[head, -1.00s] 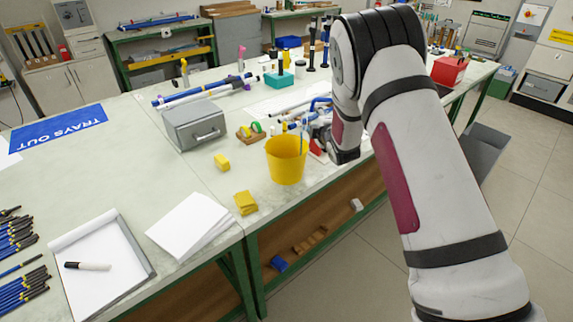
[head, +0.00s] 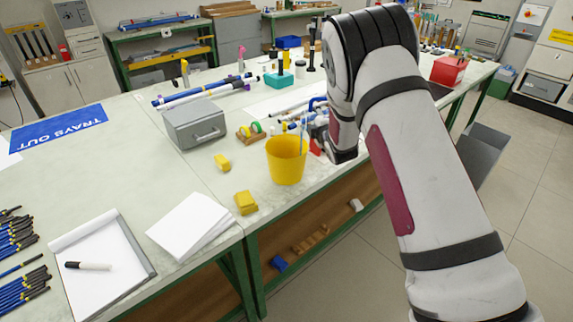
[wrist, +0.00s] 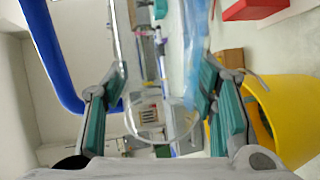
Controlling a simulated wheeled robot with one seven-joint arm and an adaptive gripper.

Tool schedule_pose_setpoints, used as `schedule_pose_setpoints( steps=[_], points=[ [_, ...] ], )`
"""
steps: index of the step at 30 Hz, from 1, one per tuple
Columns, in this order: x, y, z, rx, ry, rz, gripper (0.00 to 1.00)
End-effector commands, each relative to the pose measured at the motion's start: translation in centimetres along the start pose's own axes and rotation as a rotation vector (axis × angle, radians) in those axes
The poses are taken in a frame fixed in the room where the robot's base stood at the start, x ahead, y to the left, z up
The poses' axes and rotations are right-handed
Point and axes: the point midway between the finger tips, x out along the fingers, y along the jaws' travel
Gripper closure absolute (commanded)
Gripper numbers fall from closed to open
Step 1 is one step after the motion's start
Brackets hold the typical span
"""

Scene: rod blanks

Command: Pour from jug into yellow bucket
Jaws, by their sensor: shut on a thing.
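The yellow bucket (head: 286,162) stands upright near the table's front edge in the head view. It also shows at the right of the wrist view (wrist: 285,110). My gripper (wrist: 158,88) has its teal pads on either side of a clear jug (wrist: 165,136) and is shut on it. A blue curved handle (wrist: 50,60) shows at the left of the wrist view, and a blue loop (head: 317,103) shows beside my arm in the head view. My arm hides most of the jug there. A pale blue streak shows by the bucket's rim; I cannot tell whether it is flowing liquid.
A grey metal box (head: 195,124), a yellow block (head: 222,162) and yellow sponges (head: 246,202) are left of the bucket. A wooden holder with tape rolls (head: 250,132) stands behind it. White paper (head: 190,226) lies at the front. A red box (head: 449,69) is far right.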

Motion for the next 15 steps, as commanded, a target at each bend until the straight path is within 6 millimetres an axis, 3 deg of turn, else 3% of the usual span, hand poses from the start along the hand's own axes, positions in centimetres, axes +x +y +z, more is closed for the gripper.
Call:
schedule_pose_setpoints(
  steps=[15],
  points=[
    [-0.06,0.29,-0.32,-0.059,-0.013,0.001,1.00]
  ],
)
